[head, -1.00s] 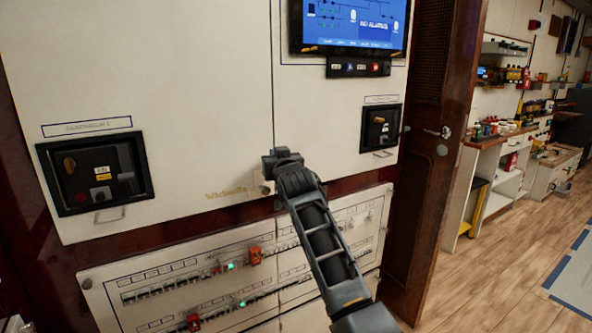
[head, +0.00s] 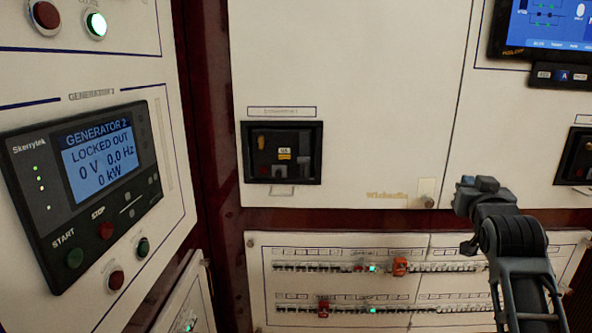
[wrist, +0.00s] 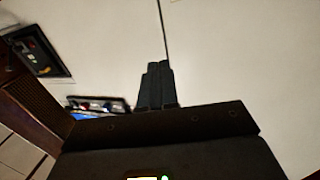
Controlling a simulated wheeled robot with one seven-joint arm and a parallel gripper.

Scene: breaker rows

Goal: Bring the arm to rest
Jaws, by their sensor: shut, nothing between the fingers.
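My arm reaches up from the lower right of the head view, with my gripper (head: 466,188) in front of the cream cabinet (head: 345,80). In the wrist view my gripper (wrist: 156,84) shows its two dark fingers side by side, closed with nothing between them. Cream panel surface with a dark seam lies beyond the fingertips. I cannot tell the exact gap between the fingers and the panel.
A generator panel (head: 88,180) reading "GENERATOR 2 LOCKED OUT" stands at the left. A dark breaker unit (head: 281,152) is in the cabinet. Breaker rows (head: 320,267) with red clips run below. A screen (head: 549,24) is at upper right.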

